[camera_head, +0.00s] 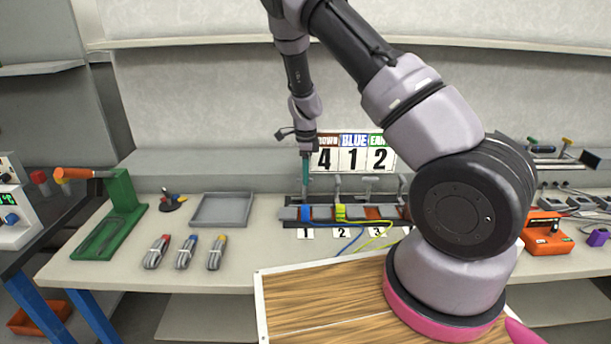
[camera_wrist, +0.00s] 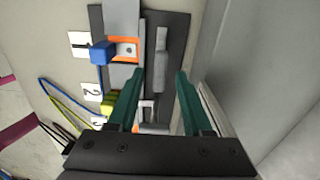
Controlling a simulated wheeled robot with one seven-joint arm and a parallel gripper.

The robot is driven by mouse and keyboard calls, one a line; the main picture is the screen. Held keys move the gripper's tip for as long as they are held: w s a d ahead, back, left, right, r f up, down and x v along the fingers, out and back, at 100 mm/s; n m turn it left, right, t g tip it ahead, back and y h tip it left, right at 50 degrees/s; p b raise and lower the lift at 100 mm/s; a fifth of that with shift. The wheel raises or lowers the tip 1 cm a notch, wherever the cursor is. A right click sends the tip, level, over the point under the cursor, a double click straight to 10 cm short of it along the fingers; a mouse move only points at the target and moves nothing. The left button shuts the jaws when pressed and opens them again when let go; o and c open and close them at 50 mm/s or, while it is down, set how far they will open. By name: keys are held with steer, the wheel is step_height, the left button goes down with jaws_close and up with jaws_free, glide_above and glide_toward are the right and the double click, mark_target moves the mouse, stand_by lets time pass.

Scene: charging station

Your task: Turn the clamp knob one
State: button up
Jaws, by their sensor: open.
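My gripper (camera_head: 305,188) points down over the left end of the clamp rail, above label 1 (camera_head: 305,233). In the wrist view its two green fingers (camera_wrist: 160,74) are apart, with nothing held. A grey bar-shaped knob (camera_wrist: 161,48), level with label 1 (camera_wrist: 79,43), lies just beyond and between the fingertips; I cannot tell the height gap. Beside it is a blue block (camera_wrist: 103,52) in an orange-edged clamp. In the head view my gripper hides knob one. The T-shaped knobs by label 2 (camera_head: 338,183) and label 3 (camera_head: 370,184) stand to the right.
Blue and yellow wires (camera_head: 375,240) run forward from the clamps. A grey tray (camera_head: 222,210), a green stand (camera_head: 122,215) and several small grey tools with coloured ends (camera_head: 185,252) are to the left. An orange tool case (camera_head: 543,240) is right. A sign reading 4 1 2 (camera_head: 352,155) stands behind.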

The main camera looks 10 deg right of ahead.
steer(key=shift+f, duration=0.3)
jaws_close()
